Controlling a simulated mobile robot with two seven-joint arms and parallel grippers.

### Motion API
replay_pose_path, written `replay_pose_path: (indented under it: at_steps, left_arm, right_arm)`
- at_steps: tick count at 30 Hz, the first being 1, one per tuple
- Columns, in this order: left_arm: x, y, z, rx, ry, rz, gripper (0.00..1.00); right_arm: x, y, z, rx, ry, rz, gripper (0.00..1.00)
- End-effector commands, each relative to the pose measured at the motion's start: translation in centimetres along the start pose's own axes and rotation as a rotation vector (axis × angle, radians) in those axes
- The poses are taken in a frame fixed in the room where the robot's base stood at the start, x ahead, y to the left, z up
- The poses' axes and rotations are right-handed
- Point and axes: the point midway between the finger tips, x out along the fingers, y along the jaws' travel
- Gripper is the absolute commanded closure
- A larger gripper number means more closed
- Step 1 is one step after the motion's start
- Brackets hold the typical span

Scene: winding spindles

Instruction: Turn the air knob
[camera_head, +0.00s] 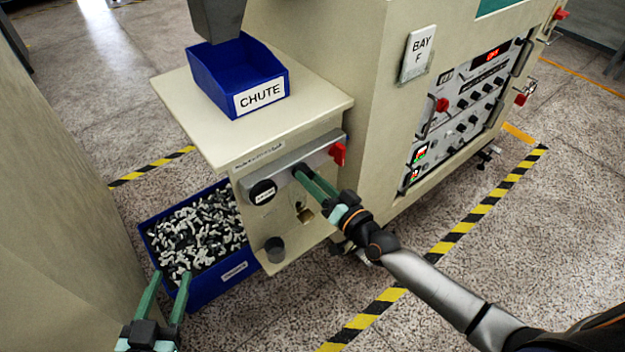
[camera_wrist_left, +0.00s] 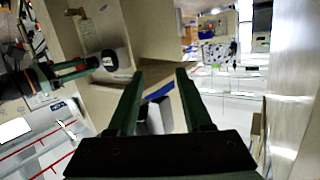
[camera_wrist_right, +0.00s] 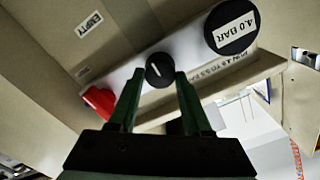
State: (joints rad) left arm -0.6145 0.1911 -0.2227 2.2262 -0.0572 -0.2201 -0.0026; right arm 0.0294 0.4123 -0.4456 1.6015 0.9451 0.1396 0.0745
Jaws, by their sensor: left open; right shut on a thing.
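The air knob (camera_wrist_right: 160,70) is a small black round knob with a white pointer line, on the grey panel (camera_wrist_right: 192,48) of the beige machine. My right gripper (camera_wrist_right: 155,80) is shut on it, one finger on each side. In the head view the right gripper (camera_head: 298,172) hides the knob. A round black gauge (camera_wrist_right: 232,27) labelled 4.0 BAR is beside the knob; it also shows in the head view (camera_head: 263,191). A red handle (camera_wrist_right: 98,100) is on the knob's other side. My left gripper (camera_head: 169,280) is open and empty, low at the left.
A blue CHUTE bin (camera_head: 222,92) stands on the ledge above the panel. A blue crate (camera_head: 222,283) of small grey and black parts sits on the floor below. A BAY F sign (camera_head: 418,54) and a control rack (camera_head: 470,108) are at the right.

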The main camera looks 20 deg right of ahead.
Motion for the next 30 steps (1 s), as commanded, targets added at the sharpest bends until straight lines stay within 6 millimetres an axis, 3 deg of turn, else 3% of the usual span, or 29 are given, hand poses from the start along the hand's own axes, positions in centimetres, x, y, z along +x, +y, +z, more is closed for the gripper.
replay_pose_path:
  at_steps: [13, 30]
  left_arm:
    - [-0.1, -0.2, -2.4, 0.018, 0.091, -0.005, 0.5]
    - [0.0, -0.4, -3.2, 0.031, 0.12, -0.006, 0.5]
  right_arm:
    - [0.0, 0.1, 0.1, 0.287, -0.001, 0.001, 1.0]
    - [0.0, 0.1, 0.1, 0.355, -0.002, 0.001, 1.0]
